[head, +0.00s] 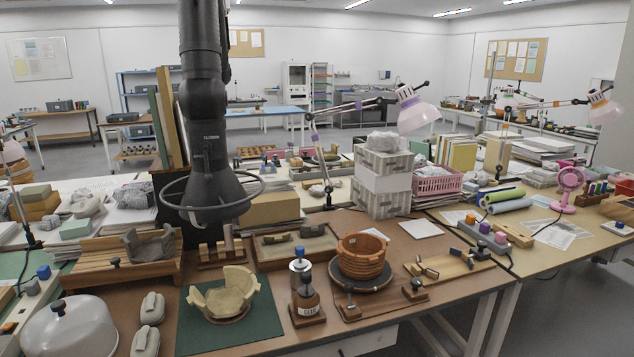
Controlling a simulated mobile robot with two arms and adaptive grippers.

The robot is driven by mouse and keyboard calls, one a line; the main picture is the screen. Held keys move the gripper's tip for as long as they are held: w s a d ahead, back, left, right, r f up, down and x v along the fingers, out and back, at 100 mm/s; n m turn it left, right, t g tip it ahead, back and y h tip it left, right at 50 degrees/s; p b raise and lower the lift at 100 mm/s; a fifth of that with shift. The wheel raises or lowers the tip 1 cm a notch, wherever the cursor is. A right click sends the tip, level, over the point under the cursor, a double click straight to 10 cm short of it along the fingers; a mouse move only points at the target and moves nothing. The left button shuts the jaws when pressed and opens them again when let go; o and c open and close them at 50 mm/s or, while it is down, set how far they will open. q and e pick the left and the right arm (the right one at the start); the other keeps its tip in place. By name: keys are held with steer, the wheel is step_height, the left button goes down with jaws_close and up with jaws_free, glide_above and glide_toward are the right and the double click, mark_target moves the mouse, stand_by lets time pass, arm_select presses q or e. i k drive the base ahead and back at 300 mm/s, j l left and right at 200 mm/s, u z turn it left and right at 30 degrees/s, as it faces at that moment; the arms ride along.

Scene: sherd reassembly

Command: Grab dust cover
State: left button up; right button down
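The dust cover is a clear, whitish dome (70,328) with a dark knob on top. It stands at the lower left corner of the near table, partly cut off by the frame edge. A dark arm comes down from the top, left of centre, and I take it for my left one. Its wrist end, where my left gripper (213,217) would be, hangs over the table, above and to the right of the dome and well apart from it. I cannot make out its fingers. My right gripper is not in view.
A partly assembled clay pot (225,295) stands on a green mat (258,332). Two grey rounded objects (152,308) lie between the dome and the mat. A wooden rack (125,262) stands behind the dome. A glue bottle (305,300) and a brown pot (361,257) stand to the right.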

mark_target(81, 325)
steer(key=u, duration=1.45)
steer(key=i+j+z, duration=0.25)
steer(key=i+j, duration=0.15)
steer(key=j, duration=0.3)
steer(key=i+j+z, duration=0.15)
steer(key=j, duration=0.2)
steer(key=i, duration=0.05)
